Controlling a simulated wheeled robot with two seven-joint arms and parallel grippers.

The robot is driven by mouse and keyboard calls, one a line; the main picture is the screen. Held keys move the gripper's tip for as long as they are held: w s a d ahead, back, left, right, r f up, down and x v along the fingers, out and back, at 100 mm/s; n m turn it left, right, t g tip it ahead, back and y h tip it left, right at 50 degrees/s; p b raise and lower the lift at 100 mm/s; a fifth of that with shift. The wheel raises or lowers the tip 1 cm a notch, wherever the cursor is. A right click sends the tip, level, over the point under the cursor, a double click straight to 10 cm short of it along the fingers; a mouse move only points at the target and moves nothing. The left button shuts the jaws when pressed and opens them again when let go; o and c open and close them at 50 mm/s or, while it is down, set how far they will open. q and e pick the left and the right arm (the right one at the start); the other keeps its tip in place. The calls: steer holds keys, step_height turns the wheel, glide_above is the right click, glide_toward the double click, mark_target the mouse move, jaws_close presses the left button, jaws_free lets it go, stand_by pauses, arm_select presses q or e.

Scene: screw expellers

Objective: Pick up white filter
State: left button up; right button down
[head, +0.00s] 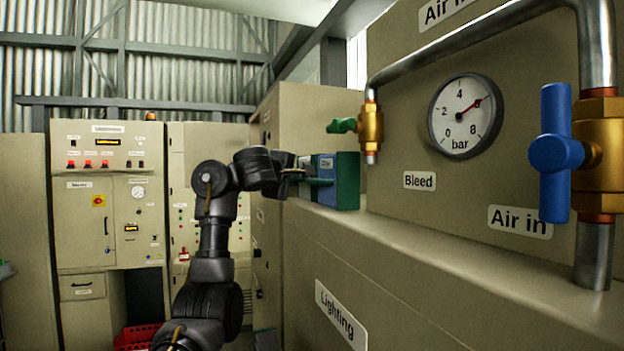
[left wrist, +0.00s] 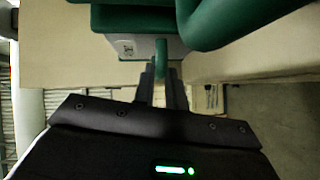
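A dark green box-like unit (head: 347,181) stands on the ledge in the head view, and green parts of it (left wrist: 230,22) fill the top of the left wrist view. A pale block with a small label (left wrist: 128,48) sits against it; it may be the white filter, but I cannot be sure. A narrow green handle (left wrist: 161,58) sticks out from the pale block. My left gripper (left wrist: 162,75) has a finger close against each side of this handle. In the head view my left gripper (head: 294,172) is at the unit's left side. My right gripper is not visible.
A beige ledge (head: 430,245) runs forward to the right. Above it are a green bleed valve (head: 343,126), a pressure gauge (head: 465,115) and a blue valve handle (head: 555,153) on pipes. Control cabinets (head: 108,200) stand at the back left.

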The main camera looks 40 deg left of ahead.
arm_select(q)
jaws_close()
step_height(320, 180, up, 18)
steer(key=b, duration=0.1)
stand_by(0.3)
